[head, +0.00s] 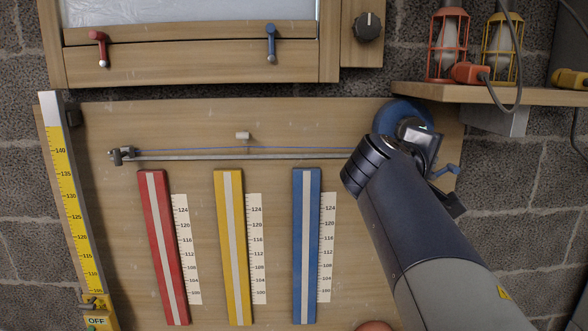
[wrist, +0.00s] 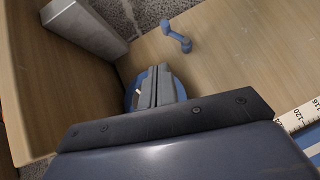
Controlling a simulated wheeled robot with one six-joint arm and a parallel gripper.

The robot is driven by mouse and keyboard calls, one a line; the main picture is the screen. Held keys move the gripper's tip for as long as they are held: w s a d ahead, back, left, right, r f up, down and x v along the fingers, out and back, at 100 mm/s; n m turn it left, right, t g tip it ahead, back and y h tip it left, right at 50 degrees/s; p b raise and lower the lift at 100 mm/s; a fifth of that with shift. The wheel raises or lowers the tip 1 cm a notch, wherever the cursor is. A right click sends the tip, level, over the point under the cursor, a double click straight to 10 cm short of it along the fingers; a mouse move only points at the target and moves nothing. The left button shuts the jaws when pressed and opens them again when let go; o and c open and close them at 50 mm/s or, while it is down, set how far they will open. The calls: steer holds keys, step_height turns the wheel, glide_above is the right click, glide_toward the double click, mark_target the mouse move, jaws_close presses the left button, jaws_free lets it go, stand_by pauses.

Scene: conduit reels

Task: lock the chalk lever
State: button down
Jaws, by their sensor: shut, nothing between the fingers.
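A round blue reel (head: 391,117) is at the right end of the blue chalk line (head: 200,151) on the wooden board. It is partly hidden behind my gripper, and its edge shows beside the fingers in the wrist view (wrist: 130,98). A small blue cranked lever (head: 447,170) sticks out from the board right of my arm; it also shows beyond the fingers in the wrist view (wrist: 178,38). I cannot tell which part is the chalk lever. My gripper (wrist: 157,86) is shut and empty, its fingers in front of the reel. Any contact there is hidden.
Red (head: 164,245), yellow (head: 232,245) and blue (head: 306,245) slotted strips with scales stand below the line. A shelf (head: 480,94) with caged lamps is at upper right. A wooden panel with red (head: 98,45) and blue (head: 271,42) levers is above.

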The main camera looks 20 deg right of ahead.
steer(key=p+x, duration=0.2)
steer(key=x, duration=0.5)
steer(key=shift+w+a+f+n+t+h+b, duration=0.7)
steer(key=shift+w+n+h+b, duration=0.3)
steer(key=shift+b, duration=0.9)
steer(key=shift+w+a+f+n+t+h+b, duration=0.7)
steer(key=shift+n+b, duration=0.4)
steer(key=shift+b, duration=0.75)
steer(key=shift+f, duration=0.1)
